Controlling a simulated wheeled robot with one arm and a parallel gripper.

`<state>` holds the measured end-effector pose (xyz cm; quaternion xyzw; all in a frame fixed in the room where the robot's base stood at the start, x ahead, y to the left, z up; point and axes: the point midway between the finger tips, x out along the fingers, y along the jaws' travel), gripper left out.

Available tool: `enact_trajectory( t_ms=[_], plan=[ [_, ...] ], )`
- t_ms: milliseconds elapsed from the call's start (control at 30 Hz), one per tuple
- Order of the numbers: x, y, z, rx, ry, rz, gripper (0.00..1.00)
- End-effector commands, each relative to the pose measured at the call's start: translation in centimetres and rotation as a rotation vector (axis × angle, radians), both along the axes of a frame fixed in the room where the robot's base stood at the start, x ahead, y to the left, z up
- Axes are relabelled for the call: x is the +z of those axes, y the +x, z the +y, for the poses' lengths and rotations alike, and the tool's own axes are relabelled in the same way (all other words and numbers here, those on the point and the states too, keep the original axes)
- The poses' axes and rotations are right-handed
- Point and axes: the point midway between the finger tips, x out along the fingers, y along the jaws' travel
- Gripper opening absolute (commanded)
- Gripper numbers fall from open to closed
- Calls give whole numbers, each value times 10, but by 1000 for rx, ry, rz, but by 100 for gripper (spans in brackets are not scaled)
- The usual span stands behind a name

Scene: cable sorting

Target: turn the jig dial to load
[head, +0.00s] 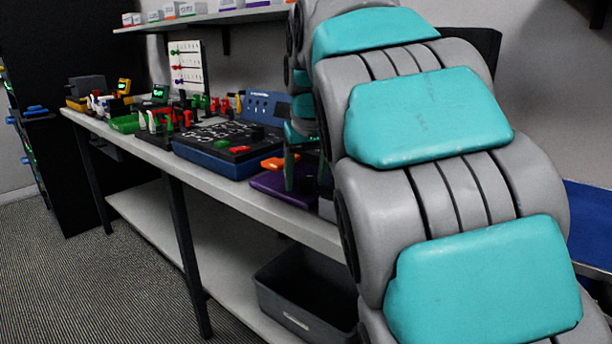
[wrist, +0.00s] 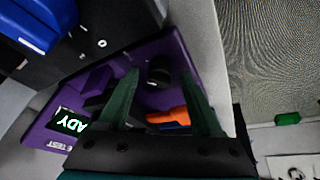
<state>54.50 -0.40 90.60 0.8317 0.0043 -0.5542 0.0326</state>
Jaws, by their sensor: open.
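The purple jig (wrist: 188,61) fills the middle of the wrist view; its purple plate (head: 270,183) also shows in the head view, partly behind my gripper. A round black knob (wrist: 159,74), which looks like the dial, stands on the plate between my fingertips in the picture. I cannot tell whether the fingers touch it, nor read its setting. A lit screen (wrist: 71,122) shows the letters "ADY", the rest cut off. An orange piece (wrist: 170,116) lies by the plate between the fingers. My gripper (wrist: 160,75) is open, with two green fingers; it is over the jig in the head view (head: 303,185).
A blue-sided black board (head: 215,150) with a red piece stands left of the jig. A blue block (wrist: 35,25) shows at upper left in the wrist view. Several small coloured items crowd the bench's far end. A grey bin (head: 310,295) sits on the lower shelf.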

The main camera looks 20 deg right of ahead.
Motion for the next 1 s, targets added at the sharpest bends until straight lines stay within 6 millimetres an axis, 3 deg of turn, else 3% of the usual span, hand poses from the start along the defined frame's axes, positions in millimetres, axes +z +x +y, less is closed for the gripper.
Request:
enact_trajectory(
  t_ms=[300, 900, 1000],
  plan=[
    [-2, 1, 0, 0, 0, 1, 66],
    [-2, 0, 1, 0, 1, 2, 0],
    [-2, 0, 1, 1, 0, 2, 0]
  ],
)
